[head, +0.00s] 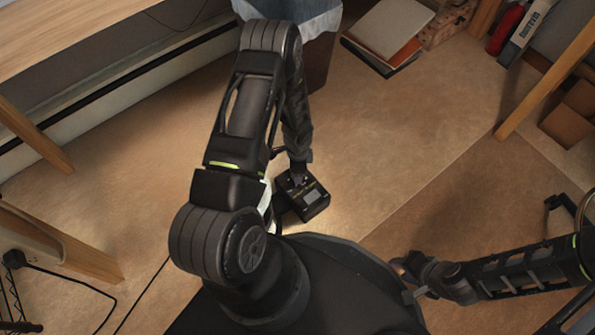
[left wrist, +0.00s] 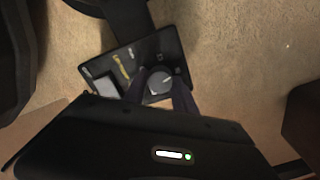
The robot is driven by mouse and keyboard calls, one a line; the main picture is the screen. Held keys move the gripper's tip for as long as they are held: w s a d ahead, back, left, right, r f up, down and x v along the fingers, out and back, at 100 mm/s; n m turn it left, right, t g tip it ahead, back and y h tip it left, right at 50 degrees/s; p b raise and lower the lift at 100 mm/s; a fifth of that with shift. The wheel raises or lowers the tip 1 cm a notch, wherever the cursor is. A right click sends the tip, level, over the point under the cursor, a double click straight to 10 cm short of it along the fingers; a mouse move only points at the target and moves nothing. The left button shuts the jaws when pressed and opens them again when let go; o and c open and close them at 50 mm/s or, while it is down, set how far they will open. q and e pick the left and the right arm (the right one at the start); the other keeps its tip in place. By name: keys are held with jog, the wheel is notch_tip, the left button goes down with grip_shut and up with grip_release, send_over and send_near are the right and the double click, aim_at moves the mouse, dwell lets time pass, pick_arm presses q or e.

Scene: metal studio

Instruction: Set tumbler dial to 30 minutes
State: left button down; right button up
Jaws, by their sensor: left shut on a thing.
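The tumbler (head: 313,206) is a small black box on the floor beside my base. In the left wrist view its black top panel (left wrist: 118,52) carries a grey pad, small yellow markings and a round dial (left wrist: 160,80) with a pale pointer line. My left gripper (head: 297,180) reaches down to the box. In the left wrist view its two fingers (left wrist: 159,88) stand on either side of the dial, shut on it. I cannot read the minutes. My right gripper (head: 407,280) is by the edge of my base, away from the tumbler; its finger gap is unclear.
A wooden table (head: 75,35) stands at upper left. Books (head: 390,28) lie on the floor at the top, and a red cylinder (head: 507,28) stands at upper right. Dark cables (head: 90,288) run over the floor at lower left. The floor right of the tumbler is clear.

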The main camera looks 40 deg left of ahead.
pick_arm(q)
jog(key=shift+m, duration=1.1)
jog(key=c, duration=1)
grip_release()
notch_tip(320, 180, up, 8)
jog(key=p, duration=0.3)
jog(key=shift+f, duration=0.1)
